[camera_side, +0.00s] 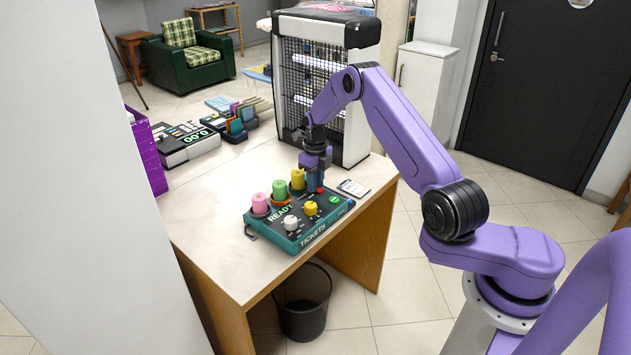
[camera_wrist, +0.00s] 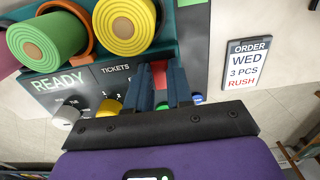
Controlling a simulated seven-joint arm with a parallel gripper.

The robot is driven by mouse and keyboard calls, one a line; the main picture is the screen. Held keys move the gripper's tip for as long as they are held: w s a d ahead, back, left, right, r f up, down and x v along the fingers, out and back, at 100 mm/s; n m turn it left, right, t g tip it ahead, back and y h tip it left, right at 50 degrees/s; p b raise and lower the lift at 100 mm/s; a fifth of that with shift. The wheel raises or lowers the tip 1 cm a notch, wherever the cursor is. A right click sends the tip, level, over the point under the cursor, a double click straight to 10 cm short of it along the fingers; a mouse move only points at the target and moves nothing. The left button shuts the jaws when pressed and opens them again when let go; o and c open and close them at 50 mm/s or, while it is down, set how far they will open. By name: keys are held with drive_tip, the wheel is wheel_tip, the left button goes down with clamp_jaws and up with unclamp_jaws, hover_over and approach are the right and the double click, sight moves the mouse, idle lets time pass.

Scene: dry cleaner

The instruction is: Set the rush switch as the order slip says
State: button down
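The order slip (camera_wrist: 247,62) lies flat on the table, right of the panel, and reads "ORDER WED 3 PCS RUSH", with RUSH in red. It also shows in the side view (camera_side: 353,187). The teal ticket panel (camera_side: 322,229) has a dark face with "READY" and "TICKETS" lettering. My gripper (camera_wrist: 162,78) points down at the panel's right part. A red piece (camera_wrist: 160,71), seemingly the switch, shows between its fingertips and also in the side view (camera_side: 320,190). I cannot tell whether the fingers press on it. The switch's setting and its labels are hidden.
Pink (camera_side: 260,204), green (camera_side: 280,189) and yellow (camera_side: 298,178) rolls stand along the panel's back. A white knob (camera_side: 290,222) and a yellow knob (camera_side: 310,208) sit in front. A caged rack (camera_side: 360,120) stands close behind my gripper.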

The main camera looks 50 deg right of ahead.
sight(322, 190)
drive_tip(key=shift+s, duration=0.1)
drive_tip(key=shift+s+t, duration=0.1)
drive_tip(key=shift+t, duration=0.6)
drive_tip(key=shift+r, duration=0.1)
drive_tip(key=c, duration=1)
unclamp_jaws()
wheel_tip(322, 190, up, 17)
drive_tip(key=s, duration=0.2)
drive_tip(key=shift+s+r, duration=0.15)
